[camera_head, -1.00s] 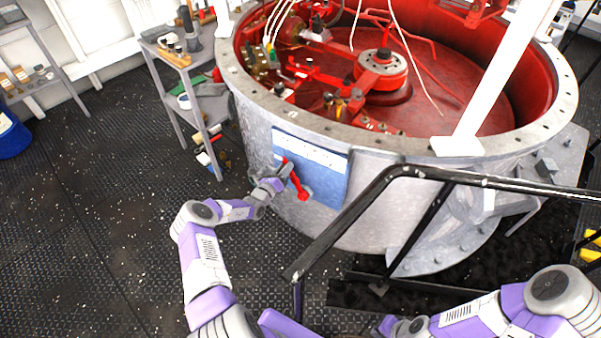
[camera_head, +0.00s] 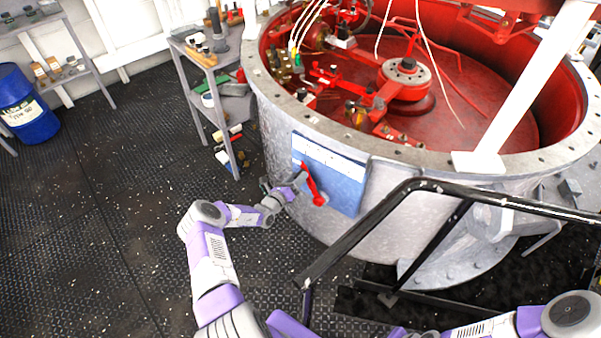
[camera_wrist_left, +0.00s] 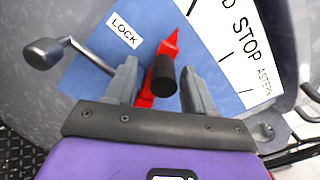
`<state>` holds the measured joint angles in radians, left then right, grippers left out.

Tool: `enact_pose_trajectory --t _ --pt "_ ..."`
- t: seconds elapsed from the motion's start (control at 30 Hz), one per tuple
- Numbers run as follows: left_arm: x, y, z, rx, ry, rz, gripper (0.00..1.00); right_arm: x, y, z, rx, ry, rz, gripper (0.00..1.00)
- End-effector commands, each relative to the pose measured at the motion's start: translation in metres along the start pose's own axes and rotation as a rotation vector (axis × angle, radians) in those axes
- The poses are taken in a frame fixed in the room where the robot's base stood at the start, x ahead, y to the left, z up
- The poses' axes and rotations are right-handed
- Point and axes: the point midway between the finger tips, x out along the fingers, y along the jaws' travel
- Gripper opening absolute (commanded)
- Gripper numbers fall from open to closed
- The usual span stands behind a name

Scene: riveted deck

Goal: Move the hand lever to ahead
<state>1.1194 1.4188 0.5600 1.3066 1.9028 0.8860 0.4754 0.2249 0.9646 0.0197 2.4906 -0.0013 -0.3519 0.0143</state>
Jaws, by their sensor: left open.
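The hand lever (camera_head: 315,190) is red and sits on a blue panel (camera_head: 345,190) on the side of the big round casing. In the left wrist view its black knob (camera_wrist_left: 164,82) stands between my left gripper's fingers, with the red pointer (camera_wrist_left: 172,42) behind it. The pointer's tip lies between a LOCK label (camera_wrist_left: 123,30) and a white scale (camera_wrist_left: 222,45) with STOP and ASTERN showing. The AHEAD mark cannot be read. My left gripper (camera_head: 299,182) is open at the lever; it also shows in the wrist view (camera_wrist_left: 160,66). My right gripper is out of view.
A metal handle with a round knob (camera_wrist_left: 42,53) is left of the fingers in the wrist view. A black handrail (camera_head: 365,226) runs right of the panel. A grey shelf trolley (camera_head: 209,108) stands left of the casing. Dark floor (camera_head: 110,210) is clear at left.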

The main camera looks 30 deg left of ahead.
Motion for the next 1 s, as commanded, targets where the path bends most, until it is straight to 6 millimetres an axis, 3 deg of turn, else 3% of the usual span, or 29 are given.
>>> enact_pose_trajectory --t 0.1,0.3,1.0 --pt "-0.022 -0.001 0.003 0.000 0.001 0.002 0.54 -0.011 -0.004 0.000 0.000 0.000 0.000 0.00" --pt "-0.044 0.000 0.002 0.000 -0.001 0.002 0.54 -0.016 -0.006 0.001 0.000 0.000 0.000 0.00" --pt "-0.047 0.001 0.001 0.001 -0.001 0.001 0.54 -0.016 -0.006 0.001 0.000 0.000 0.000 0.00"
